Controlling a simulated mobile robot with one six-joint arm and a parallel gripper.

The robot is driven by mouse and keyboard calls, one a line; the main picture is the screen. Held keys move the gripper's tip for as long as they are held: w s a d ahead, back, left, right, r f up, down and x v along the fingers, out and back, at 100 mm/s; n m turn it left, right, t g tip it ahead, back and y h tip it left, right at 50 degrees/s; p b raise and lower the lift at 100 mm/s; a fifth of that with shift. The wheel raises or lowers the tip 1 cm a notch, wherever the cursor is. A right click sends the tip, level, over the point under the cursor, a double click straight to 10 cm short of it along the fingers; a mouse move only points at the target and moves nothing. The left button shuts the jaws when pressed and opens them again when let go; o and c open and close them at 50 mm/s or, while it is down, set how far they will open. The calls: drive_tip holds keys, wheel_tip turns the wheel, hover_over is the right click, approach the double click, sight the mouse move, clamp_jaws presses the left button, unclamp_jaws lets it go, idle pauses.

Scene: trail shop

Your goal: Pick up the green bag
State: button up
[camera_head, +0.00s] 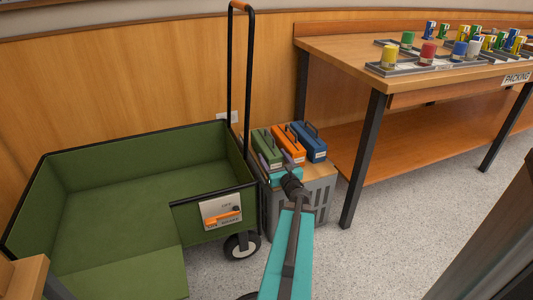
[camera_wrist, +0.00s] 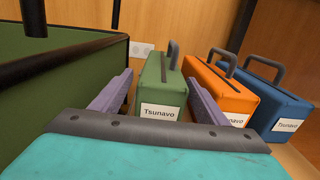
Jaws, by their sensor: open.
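The green bag (camera_head: 266,149) stands upright at the left end of a row of three bags on a grey slatted crate. In the wrist view the green bag (camera_wrist: 163,92) shows its dark top handle and a white label reading "Tsunavo". My gripper (camera_wrist: 159,80) is open, with one purple finger to the left of the green bag and the other to its right, towards the orange bag. In the head view my gripper (camera_head: 277,160) is at the near side of the green bag. I cannot tell how far the fingers reach along its sides.
The orange bag (camera_wrist: 222,88) stands close right of the green one, with the blue bag (camera_wrist: 274,100) beyond. The grey crate (camera_head: 318,191) holds them up. A green cart (camera_head: 100,205) is close on the left. A packing table (camera_head: 340,50) stands to the right.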

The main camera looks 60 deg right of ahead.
sight(268, 145)
drive_tip(key=shift+x, duration=0.75)
drive_tip(key=shift+r+b+x, duration=0.15)
drive_tip(key=shift+b+x, duration=0.45)
drive_tip(key=shift+x, duration=0.7)
drive_tip(key=shift+r+b+x, duration=0.1)
drive_tip(key=shift+b+x, duration=0.45)
drive_tip(key=shift+x, duration=0.75)
drive_tip(key=shift+s+d, duration=0.15)
drive_tip(key=c, duration=1.3)
drive_tip(key=shift+r, duration=0.15)
